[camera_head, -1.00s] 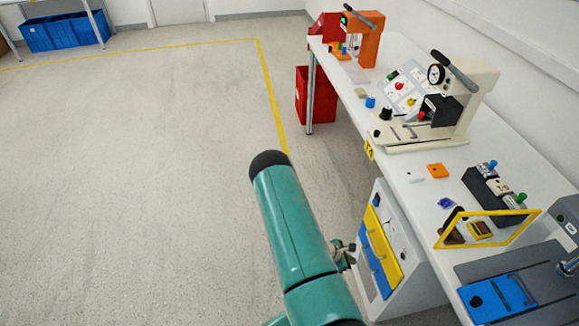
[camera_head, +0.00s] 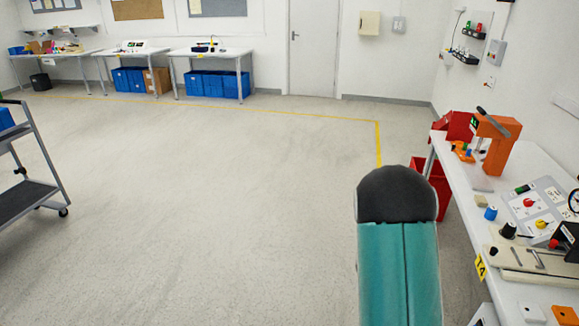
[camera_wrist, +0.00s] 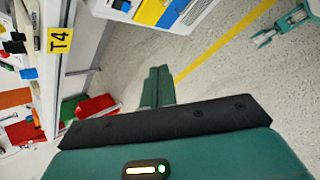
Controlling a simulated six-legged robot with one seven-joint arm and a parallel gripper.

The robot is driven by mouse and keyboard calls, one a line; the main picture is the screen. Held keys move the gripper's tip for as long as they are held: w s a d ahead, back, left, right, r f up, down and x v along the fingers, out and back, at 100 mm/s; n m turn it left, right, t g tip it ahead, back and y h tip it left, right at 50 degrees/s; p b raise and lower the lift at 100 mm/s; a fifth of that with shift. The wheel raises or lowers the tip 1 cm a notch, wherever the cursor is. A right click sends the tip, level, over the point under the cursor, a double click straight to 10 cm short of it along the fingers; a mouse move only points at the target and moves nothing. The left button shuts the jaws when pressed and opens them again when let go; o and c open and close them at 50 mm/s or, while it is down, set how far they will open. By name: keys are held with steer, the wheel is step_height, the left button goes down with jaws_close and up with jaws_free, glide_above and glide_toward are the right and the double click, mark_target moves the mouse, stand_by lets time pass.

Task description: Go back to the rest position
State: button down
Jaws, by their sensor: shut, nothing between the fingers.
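My gripper (camera_wrist: 158,88) shows in the wrist view with its two teal fingers together and nothing between them. It points over bare floor beside the workbench and touches nothing. In the head view the gripper itself is hidden; only my teal arm link with its black cap is seen, upright at the lower right centre. The grey control panel (camera_head: 549,198) with a red rotary knob (camera_head: 530,203) stands on the workbench (camera_head: 447,157) to the right, apart from my arm.
The workbench edge bears a yellow T4 label (camera_head: 481,268). A red bin (camera_head: 440,190) is under its far end. A drawer cabinet (camera_wrist: 190,12) is at the top of the wrist view. A grey trolley (camera_head: 35,190) stands left. The floor between is clear.

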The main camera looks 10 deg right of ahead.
steer(key=a+r+m+t+y, duration=0.1)
steer(key=a+r+m+t, duration=0.1)
steer(key=a+r, duration=0.6)
steer(key=a+r+m+t+y, duration=0.15)
steer(key=a+r, duration=0.35)
steer(key=r, duration=0.6)
steer(key=s+a+r+m+t+y, duration=0.1)
steer(key=s+a+r+t+y, duration=0.1)
steer(key=s+a+r, duration=0.4)
steer(key=s+a+r+t+y, duration=0.2)
steer(key=s+a+r, duration=0.4)
steer(key=a, duration=0.4)
steer(key=shift+s+a+r+m+y, duration=0.15)
steer(key=shift+a+r+m+y, duration=0.25)
steer(key=shift+r, duration=0.3)
steer(key=shift+d, duration=0.1)
